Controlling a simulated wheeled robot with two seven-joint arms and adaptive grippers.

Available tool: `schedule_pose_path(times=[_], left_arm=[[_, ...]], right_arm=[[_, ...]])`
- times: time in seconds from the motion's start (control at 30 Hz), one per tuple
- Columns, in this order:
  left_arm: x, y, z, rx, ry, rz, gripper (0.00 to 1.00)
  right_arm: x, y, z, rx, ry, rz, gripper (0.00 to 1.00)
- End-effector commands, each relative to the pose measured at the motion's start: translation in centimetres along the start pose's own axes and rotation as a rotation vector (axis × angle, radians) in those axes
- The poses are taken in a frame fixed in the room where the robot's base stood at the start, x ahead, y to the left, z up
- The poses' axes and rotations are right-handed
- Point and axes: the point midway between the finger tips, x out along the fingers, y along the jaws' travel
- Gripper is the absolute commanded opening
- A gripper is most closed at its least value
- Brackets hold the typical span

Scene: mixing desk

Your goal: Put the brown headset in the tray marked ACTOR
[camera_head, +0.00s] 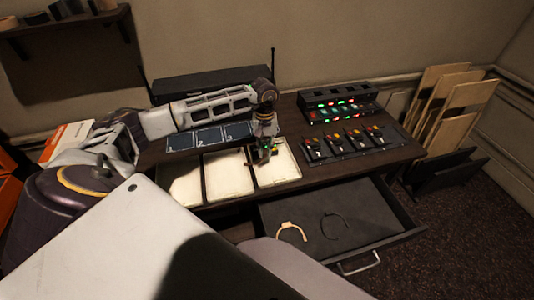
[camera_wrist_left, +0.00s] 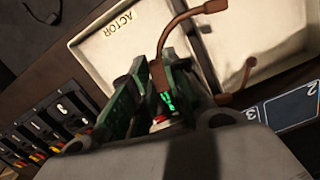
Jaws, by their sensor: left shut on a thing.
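My left gripper (camera_head: 266,150) is shut on the brown headset (camera_wrist_left: 187,22); in the left wrist view its green fingers (camera_wrist_left: 158,78) close around one end of the curved band. In that view the tray marked ACTOR (camera_wrist_left: 90,48) is a pale, shallow tray with its label at the far edge. It is the rightmost of three trays (camera_head: 284,174) in the head view. The gripper is over this tray's left side, and the headset's band reaches over the neighbouring tray. I cannot tell its height above the trays. My right gripper is not in view.
An open drawer (camera_head: 385,233) below the desk holds a tan headset (camera_head: 291,231) and a black headset (camera_head: 335,222). Small switch units (camera_head: 350,143) stand right of the trays. Numbered dark cards (camera_head: 209,137) lie behind the trays. Wooden panels (camera_head: 455,105) lean at the right.

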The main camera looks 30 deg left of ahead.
Motion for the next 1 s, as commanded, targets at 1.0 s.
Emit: schedule_pose_path(times=[1.0], left_arm=[[-1.3, 1.6, -1.5, -0.845, 0.000, 0.104, 0.00]], right_arm=[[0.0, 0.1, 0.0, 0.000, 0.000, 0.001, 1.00]])
